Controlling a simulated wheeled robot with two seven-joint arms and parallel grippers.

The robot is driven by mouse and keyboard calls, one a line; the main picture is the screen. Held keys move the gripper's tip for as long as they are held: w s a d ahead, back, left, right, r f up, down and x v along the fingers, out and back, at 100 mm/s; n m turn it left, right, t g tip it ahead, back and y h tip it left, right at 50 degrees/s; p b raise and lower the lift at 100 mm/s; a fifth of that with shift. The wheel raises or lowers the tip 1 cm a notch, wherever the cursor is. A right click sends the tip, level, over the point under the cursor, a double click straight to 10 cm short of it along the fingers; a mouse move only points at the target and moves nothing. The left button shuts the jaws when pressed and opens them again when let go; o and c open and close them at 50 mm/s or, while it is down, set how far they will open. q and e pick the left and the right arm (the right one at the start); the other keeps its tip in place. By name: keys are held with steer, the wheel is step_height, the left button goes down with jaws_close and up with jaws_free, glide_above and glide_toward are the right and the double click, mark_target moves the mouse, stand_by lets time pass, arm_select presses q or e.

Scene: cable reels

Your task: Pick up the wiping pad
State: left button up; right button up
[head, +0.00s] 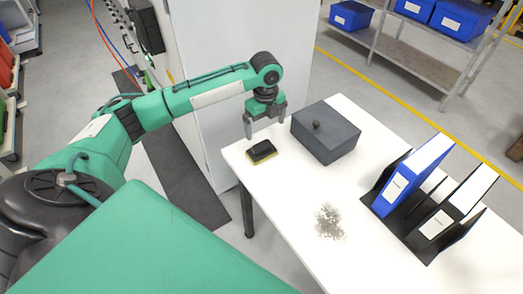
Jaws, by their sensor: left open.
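The wiping pad (262,152) is a small block with a black top and a yellowish underside. It lies on the white table (285,197) near its far left corner. My left gripper (264,130) points down above and just behind the pad, with its two fingers apart and nothing between them. In this view the fingertips end close to the pad's far edge; I cannot tell the exact height gap. My right gripper is not in view.
A dark grey lidded box (325,135) stands right of the pad, close to the gripper. A patch of grey debris (329,221) lies mid-table. Table between pad and debris is clear.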

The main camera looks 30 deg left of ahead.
mark_target(262, 144)
arm_select(q)
steer(key=f, duration=0.2)
steer(key=a+f, duration=0.1)
steer(key=f, duration=0.3)
steer(key=shift+w+a+f+p, duration=0.3)
steer(key=shift+f+p, duration=0.05)
steer(key=shift+f, duration=0.05)
step_height(262, 144, down, 6)
steer(key=shift+s+r+p, duration=0.15)
steer(key=shift+p, duration=0.4)
steer(key=c, duration=0.7)
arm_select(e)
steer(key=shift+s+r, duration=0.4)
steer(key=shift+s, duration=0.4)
arm_select(q)
steer(key=shift+r, duration=0.15)
steer(key=shift+c, duration=0.2)
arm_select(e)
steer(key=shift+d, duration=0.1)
arm_select(q)
steer(key=shift+r, duration=0.65)
step_height(262, 144, up, 18)
steer(key=b, duration=0.1)
steer(key=shift+r+b, duration=0.25)
steer(key=shift+b, duration=0.05)
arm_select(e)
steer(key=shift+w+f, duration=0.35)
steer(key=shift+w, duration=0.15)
